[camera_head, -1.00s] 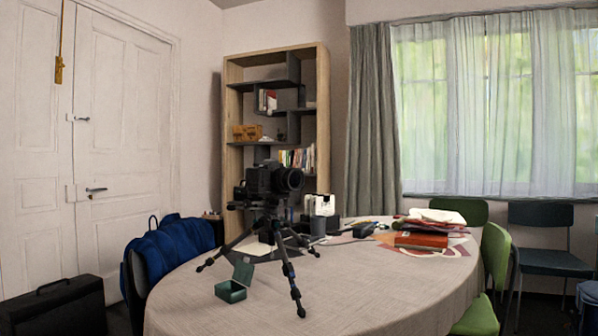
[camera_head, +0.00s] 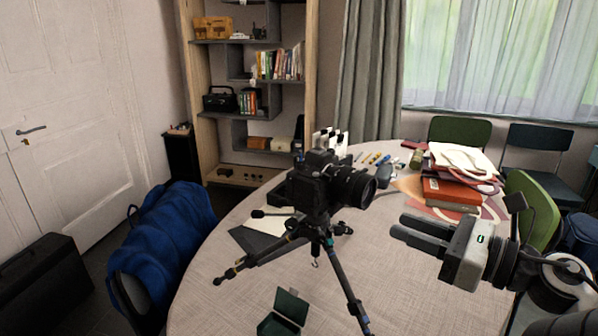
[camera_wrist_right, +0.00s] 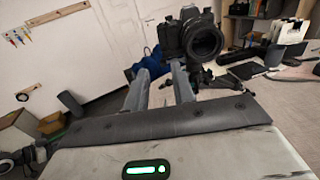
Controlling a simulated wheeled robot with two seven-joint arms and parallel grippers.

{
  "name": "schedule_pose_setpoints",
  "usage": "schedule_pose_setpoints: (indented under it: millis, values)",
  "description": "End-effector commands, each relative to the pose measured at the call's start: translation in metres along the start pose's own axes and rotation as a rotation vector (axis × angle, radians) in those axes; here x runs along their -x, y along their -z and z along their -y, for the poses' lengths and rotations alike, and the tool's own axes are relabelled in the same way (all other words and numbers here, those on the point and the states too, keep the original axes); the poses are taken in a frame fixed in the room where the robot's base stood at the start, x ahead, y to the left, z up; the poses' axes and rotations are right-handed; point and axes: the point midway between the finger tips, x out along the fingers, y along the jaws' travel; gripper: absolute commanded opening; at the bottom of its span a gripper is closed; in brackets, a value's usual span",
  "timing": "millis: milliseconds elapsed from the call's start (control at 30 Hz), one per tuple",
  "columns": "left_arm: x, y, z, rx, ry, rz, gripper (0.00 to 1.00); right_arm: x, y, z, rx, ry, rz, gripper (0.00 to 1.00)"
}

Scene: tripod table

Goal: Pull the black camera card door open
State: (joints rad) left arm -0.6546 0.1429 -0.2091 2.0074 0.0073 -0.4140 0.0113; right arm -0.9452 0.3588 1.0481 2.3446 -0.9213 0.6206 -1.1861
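The black camera (camera_head: 322,188) stands upright on a tripod (camera_head: 340,270) on the table, its lens facing right in the head view. It also shows in the right wrist view (camera_wrist_right: 172,38), beyond the fingertips. I cannot make out the card door on its dark body. My right gripper (camera_head: 397,226) is to the right of the camera in the head view, pointing left, apart from it. Its two fingers are spread with nothing between them, also in the right wrist view (camera_wrist_right: 160,68). My left gripper is not in view.
The round table's cloth (camera_head: 235,290) is bare at front left. An open green box (camera_head: 284,312) sits near the tripod's legs. A red book stack (camera_head: 450,192) lies at the back right. A blue bag (camera_head: 165,235) hangs over a chair at the left.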

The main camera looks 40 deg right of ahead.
Motion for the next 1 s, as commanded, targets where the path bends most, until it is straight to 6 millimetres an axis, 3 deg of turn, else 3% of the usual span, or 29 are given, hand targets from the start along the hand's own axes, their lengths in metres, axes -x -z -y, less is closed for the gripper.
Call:
schedule_pose_setpoints:
  millis: [267,800,1000]
  values:
    - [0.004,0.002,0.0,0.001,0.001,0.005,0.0,-0.019,-0.002,-0.001,0.003,-0.006,-0.002,0.25]
    - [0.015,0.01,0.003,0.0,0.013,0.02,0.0,-0.13,-0.003,-0.001,0.003,-0.005,0.0,0.25]
    - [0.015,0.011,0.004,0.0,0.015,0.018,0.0,-0.153,-0.001,0.0,0.001,-0.002,0.001,0.25]
